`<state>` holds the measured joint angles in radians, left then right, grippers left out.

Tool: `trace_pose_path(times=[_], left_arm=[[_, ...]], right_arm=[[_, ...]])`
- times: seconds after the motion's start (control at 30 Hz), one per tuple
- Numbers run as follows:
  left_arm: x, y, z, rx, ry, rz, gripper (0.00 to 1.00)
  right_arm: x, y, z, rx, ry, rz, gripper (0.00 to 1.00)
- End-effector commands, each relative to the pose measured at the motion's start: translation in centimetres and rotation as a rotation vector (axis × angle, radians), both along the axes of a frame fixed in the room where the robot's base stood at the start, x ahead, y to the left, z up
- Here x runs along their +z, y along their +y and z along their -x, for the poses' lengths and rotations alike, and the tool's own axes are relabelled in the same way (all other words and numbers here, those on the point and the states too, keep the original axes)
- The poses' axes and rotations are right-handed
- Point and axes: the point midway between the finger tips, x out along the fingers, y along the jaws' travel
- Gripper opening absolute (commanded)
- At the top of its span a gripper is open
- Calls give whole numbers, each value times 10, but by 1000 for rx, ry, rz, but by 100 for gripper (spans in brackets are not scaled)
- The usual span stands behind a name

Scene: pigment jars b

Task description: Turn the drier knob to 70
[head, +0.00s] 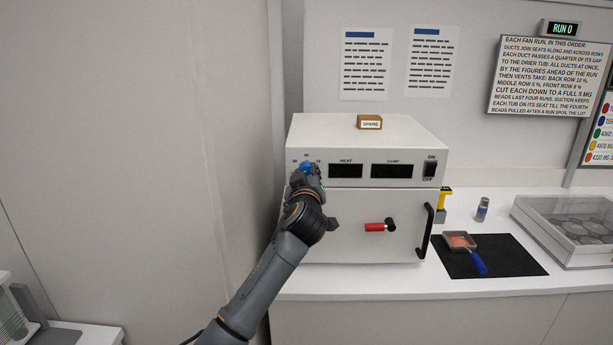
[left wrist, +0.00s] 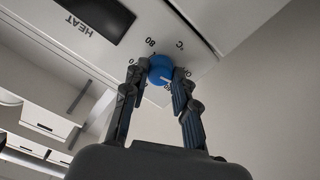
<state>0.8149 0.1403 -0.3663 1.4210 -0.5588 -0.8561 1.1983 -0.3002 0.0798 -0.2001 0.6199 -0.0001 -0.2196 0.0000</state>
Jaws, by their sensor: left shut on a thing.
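The white drier (head: 350,210) stands on the counter against the back wall. Its blue knob (head: 306,167) is at the left end of the front panel, beside the dark HEAT display (head: 346,171). My left gripper (head: 306,173) is at the knob and covers part of it. In the left wrist view, the two fingers of the left gripper (left wrist: 160,76) are shut on the sides of the blue knob (left wrist: 159,65). A pale mark shows on the knob's face; the figure it points at cannot be read surely. An 80 and a °C are legible near it. My right gripper is out of view.
A second dark display (head: 391,171) and an ON/OFF switch (head: 430,169) are on the panel. The door has a red lever (head: 375,227) and a black handle (head: 425,231). A SPARE block (head: 370,122) sits on top. A black mat (head: 515,262) lies to the right.

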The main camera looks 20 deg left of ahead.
Motion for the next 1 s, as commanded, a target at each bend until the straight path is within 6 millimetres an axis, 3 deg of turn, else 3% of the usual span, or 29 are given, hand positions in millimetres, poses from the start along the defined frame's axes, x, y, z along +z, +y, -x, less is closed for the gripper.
trace_pose_path(times=[0.47, 1.0], left_arm=[[0, 0, 0, -1, 127, -433, 0], [1, 0, 0, -1, 270, -929, 0]], right_arm=[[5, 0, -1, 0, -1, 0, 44], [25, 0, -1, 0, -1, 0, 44]])
